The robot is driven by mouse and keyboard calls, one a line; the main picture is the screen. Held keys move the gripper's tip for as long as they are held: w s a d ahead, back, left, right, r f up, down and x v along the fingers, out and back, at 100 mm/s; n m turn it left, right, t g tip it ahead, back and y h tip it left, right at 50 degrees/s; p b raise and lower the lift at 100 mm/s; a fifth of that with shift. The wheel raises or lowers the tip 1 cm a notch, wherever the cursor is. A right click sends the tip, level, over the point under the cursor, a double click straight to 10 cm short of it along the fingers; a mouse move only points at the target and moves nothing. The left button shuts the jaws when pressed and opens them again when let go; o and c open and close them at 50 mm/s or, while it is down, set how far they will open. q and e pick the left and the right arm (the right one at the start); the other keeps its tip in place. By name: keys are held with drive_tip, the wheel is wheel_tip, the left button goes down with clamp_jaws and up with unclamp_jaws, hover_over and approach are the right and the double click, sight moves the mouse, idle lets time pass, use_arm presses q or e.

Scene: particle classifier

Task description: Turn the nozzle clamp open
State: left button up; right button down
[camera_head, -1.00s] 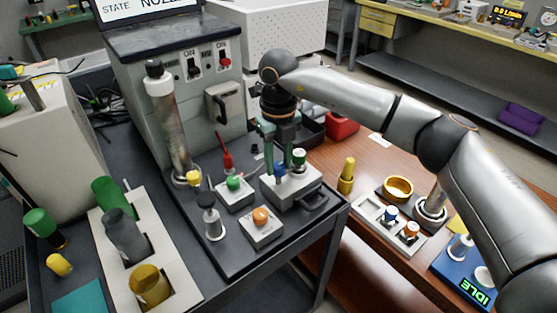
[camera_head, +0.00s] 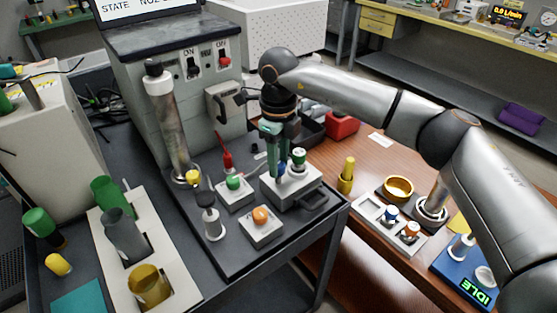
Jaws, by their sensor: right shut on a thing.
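My right gripper (camera_head: 279,150) reaches in from the right and points down over a light grey block (camera_head: 297,190) on the dark cart top. Its teal fingers are shut on a small part at this block, which I take to be the nozzle clamp (camera_head: 281,169), blue at its top. The fingers and wrist hide much of it. A green-topped post (camera_head: 299,156) stands close beside it on the same block. A black handle (camera_head: 314,201) sticks out from the block's front. My left gripper is not in view.
A grey machine (camera_head: 150,60) with switches and a grey, black-handled part (camera_head: 225,101) stands behind. A tall metal cylinder (camera_head: 168,125) is left. Green (camera_head: 233,182) and orange (camera_head: 260,215) buttons sit nearby. A wooden table (camera_head: 370,165) holds trays at right.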

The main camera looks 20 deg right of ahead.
drive_tip(key=n, duration=1.1)
drive_tip(key=shift+n, duration=0.4)
idle(0.3)
drive_tip(key=c, duration=0.5)
unclamp_jaws()
wheel_tip(320, 180, up, 13)
drive_tip(key=shift+f, duration=0.2)
